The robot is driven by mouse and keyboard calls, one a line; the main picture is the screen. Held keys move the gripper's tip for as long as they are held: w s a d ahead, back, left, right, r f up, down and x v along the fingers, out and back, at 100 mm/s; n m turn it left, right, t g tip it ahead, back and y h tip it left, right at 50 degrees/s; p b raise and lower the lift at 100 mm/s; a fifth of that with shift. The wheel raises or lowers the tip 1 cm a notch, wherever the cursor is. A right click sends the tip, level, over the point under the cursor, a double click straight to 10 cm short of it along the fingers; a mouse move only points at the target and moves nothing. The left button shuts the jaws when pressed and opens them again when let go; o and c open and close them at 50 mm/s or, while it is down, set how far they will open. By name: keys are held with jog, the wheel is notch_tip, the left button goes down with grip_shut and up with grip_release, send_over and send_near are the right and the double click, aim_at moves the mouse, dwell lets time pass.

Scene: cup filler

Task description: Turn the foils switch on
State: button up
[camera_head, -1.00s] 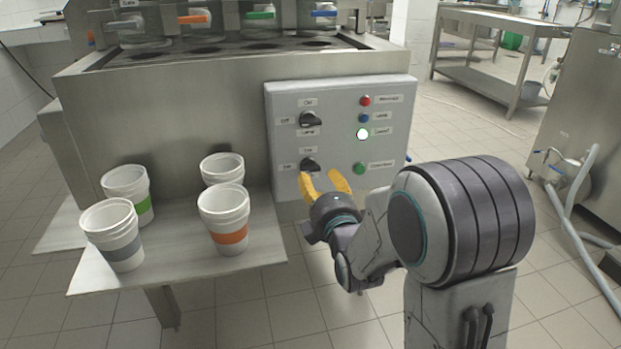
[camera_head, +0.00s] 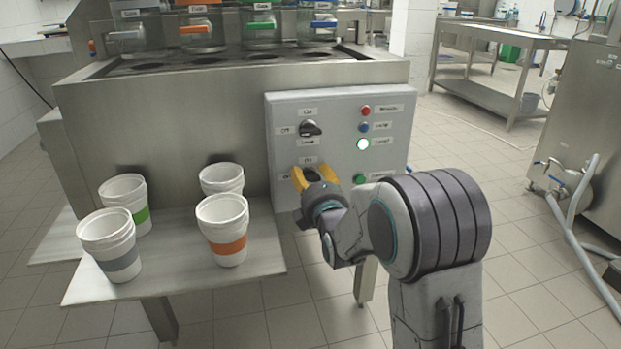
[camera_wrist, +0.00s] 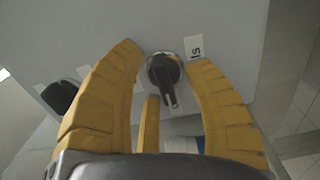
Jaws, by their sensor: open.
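My gripper (camera_head: 312,172) is at the lower rotary switch on the grey control panel (camera_head: 385,155). In the head view it hides most of that switch. A label ending in "ls" (camera_wrist: 195,48) is beside this knob. The knob's pointer ridge points down in the wrist view. The upper black switch (camera_head: 310,128) is free; the second knob (camera_wrist: 58,97) at the left of the wrist view is apart from my fingers.
Red (camera_head: 365,111), blue (camera_head: 364,127), lit white-green (camera_head: 363,144) and green (camera_head: 360,179) buttons or lamps are right of the switches. Several white cups, one with an orange band (camera_head: 228,248), stand on a metal shelf (camera_head: 180,280) at left.

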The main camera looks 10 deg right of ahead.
jog(key=shift+c, duration=0.4)
grip_shut()
dwell(0.4)
jog(key=m, duration=0.8)
jog(key=shift+d+m, duration=0.1)
jog(key=shift+m, duration=0.3)
jog(key=m, duration=0.4)
jog(key=shift+f, duration=0.1)
jog(key=m, duration=0.5)
jog(key=shift+f, duration=0.1)
